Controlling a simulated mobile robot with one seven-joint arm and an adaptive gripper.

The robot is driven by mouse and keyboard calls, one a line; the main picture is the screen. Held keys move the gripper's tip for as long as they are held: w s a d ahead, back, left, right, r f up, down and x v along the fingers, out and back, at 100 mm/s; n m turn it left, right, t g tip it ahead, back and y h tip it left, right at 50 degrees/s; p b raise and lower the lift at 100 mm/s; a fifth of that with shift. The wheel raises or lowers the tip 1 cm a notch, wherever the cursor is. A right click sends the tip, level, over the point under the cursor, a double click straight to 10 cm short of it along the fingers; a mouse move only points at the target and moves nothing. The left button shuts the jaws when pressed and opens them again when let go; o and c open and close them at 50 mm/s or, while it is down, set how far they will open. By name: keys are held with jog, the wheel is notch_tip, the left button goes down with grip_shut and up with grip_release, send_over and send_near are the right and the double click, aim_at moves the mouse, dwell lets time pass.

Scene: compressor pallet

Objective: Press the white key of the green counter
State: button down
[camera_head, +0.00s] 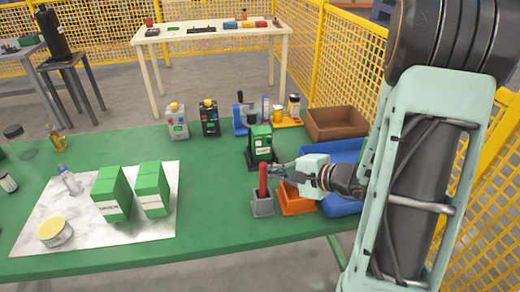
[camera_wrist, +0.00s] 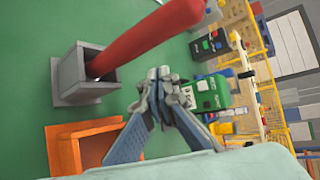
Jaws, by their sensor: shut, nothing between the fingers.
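The green counter (camera_head: 262,145) stands on a black base near the middle of the green table. It also shows in the wrist view (camera_wrist: 213,93), just beyond my gripper. In the wrist view, the fingertips of my gripper (camera_wrist: 159,76) are together and hold nothing. They overlap the counter's near side in the picture; whether they touch it cannot be told.
A grey holder (camera_head: 263,208) with a red rod (camera_head: 263,178) stands close beside my gripper. An orange bin (camera_head: 296,203) and a blue bin (camera_head: 345,205) lie beneath and right of it. Green boxes (camera_head: 152,188) stand left on a pale sheet. Two small devices (camera_head: 209,118) stand behind.

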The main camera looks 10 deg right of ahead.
aim_at(262, 147)
jog(key=shift+d, duration=0.1)
dwell(0.3)
jog(key=shift+w+p, duration=0.35)
jog(key=shift+w, duration=0.15)
jog(key=w+p, duration=0.1)
jog(key=w, duration=0.5)
jog(key=shift+w+f+p, duration=0.2)
jog(key=shift+w+p, duration=0.05)
jog(key=shift+p, duration=0.1)
jog(key=shift+w+r, duration=0.1)
jog(key=shift+w, duration=0.55)
jog(key=shift+w+b, duration=0.15)
jog(key=shift+b, duration=0.2)
jog(key=shift+w, duration=0.3)
jog(key=shift+w+b, duration=0.45)
jog(key=shift+b, duration=0.1)
dwell(0.7)
jog(key=shift+s, duration=0.1)
jog(key=shift+s+b, duration=0.55)
jog(key=shift+s, duration=0.25)
